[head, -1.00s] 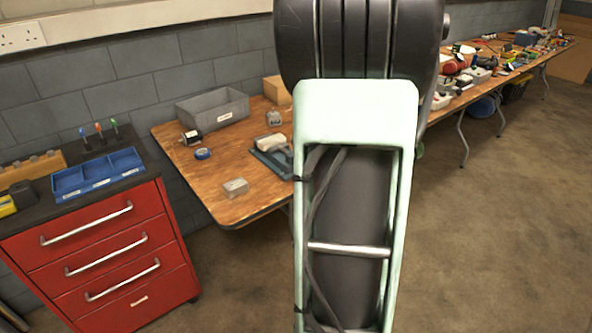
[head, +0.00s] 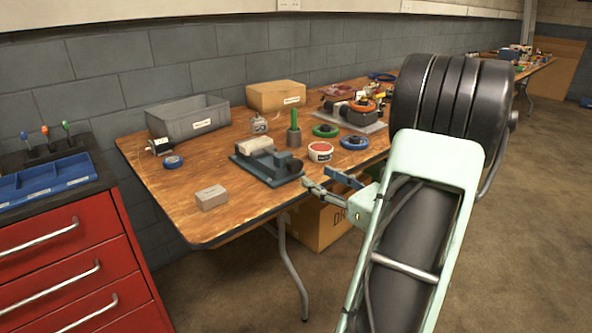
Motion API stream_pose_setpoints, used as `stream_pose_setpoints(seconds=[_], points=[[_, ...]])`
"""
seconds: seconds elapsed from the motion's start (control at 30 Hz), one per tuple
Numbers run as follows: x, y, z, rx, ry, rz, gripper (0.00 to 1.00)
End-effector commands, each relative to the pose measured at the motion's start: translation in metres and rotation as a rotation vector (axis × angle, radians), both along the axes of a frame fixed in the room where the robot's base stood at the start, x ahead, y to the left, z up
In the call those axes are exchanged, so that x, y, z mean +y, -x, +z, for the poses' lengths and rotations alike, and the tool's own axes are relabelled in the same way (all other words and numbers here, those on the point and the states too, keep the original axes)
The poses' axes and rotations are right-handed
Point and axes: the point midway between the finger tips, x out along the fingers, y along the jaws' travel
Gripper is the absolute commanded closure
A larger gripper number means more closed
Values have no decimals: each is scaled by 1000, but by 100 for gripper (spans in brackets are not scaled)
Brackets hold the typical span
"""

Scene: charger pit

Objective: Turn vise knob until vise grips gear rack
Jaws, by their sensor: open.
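A dark blue-grey vise (head: 272,170) sits on the wooden workbench (head: 185,208) near its front edge. A pale piece (head: 256,144) lies on or in its back left part; I cannot tell whether it is the gear rack or how closely the jaws hold it. The vise knob cannot be made out for sure at this size. My gripper (head: 316,177) is open and empty, just right of the vise, with its two fingers pointing left toward it. A small gap seems to remain between the fingertips and the vise.
A grey bin (head: 188,118) and a cardboard box (head: 276,96) stand at the bench's back. A grey block (head: 212,197) lies at the front left. A red-and-white tin (head: 320,152), blue ring (head: 354,143) and green post (head: 294,128) stand close behind my gripper. A red drawer cabinet (head: 75,265) is left.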

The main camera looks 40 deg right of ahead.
Motion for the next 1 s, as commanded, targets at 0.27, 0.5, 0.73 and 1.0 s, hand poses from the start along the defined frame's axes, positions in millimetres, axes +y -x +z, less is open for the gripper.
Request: stream_pose_setpoints(seconds=[0.27, 0.5, 0.73, 1.0], points=[[5, -52, -1, 0, -2, 2, 52], [7, -87, -1, 2, -3, -1, 52], [8, -98, 0, 2, -4, -2, 52], [8, -98, 0, 2, -4, -3, 60]])
